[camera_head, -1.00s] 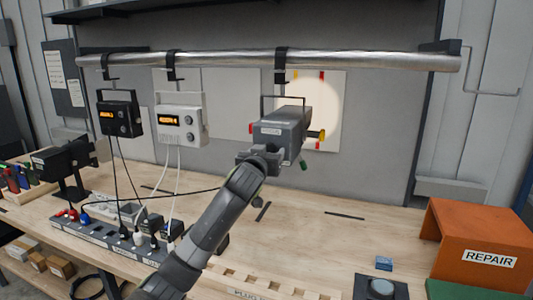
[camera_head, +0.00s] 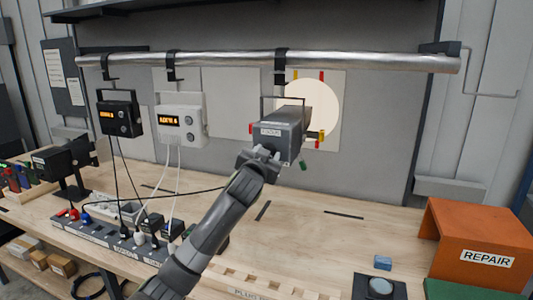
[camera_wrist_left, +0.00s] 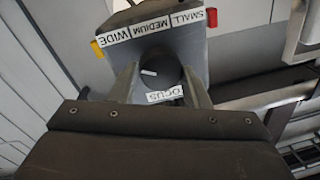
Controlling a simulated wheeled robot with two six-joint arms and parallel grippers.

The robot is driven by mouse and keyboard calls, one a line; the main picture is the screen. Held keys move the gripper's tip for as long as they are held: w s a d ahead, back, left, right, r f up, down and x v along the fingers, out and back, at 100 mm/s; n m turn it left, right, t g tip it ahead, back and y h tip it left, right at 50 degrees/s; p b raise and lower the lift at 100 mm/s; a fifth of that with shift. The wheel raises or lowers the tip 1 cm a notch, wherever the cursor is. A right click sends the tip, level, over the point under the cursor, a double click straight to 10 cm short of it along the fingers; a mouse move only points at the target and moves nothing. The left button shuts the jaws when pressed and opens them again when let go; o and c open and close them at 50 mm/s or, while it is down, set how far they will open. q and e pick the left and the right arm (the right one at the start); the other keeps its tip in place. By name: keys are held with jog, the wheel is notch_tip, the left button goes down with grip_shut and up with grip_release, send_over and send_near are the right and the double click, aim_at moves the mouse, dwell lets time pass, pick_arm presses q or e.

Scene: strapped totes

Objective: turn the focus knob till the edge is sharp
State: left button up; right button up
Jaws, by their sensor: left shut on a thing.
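A grey spotlight (camera_head: 288,128) hangs from the metal pipe. It throws a pale round light spot (camera_head: 322,96) with a crisp edge on the panel behind it; the lamp hides the spot's lower left part. My left gripper (camera_head: 262,157) is at the lamp's near end. In the left wrist view, its two fingers (camera_wrist_left: 160,78) are shut on the dark round focus knob (camera_wrist_left: 158,72), one on each side. The knob has a white pointer mark, and a partly hidden label reading "OCUS" lies beside it. A WIDE, MEDIUM, SMALL scale (camera_wrist_left: 152,27) is on the lamp. My right gripper is not in view.
A black box (camera_head: 119,118) and a white box (camera_head: 180,120) with lit displays hang left of the lamp. Their cables run to a power strip (camera_head: 105,240). An orange REPAIR bin (camera_head: 470,225) stands at the right. The bench's middle right is mostly clear.

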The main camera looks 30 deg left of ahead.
pick_arm(q)
jog(key=o, duration=1)
jog(key=shift+s, duration=0.1)
jog(key=shift+b+v, duration=2.5)
jog(key=shift+v, duration=6.1)
jog(key=shift+d, duration=0.1)
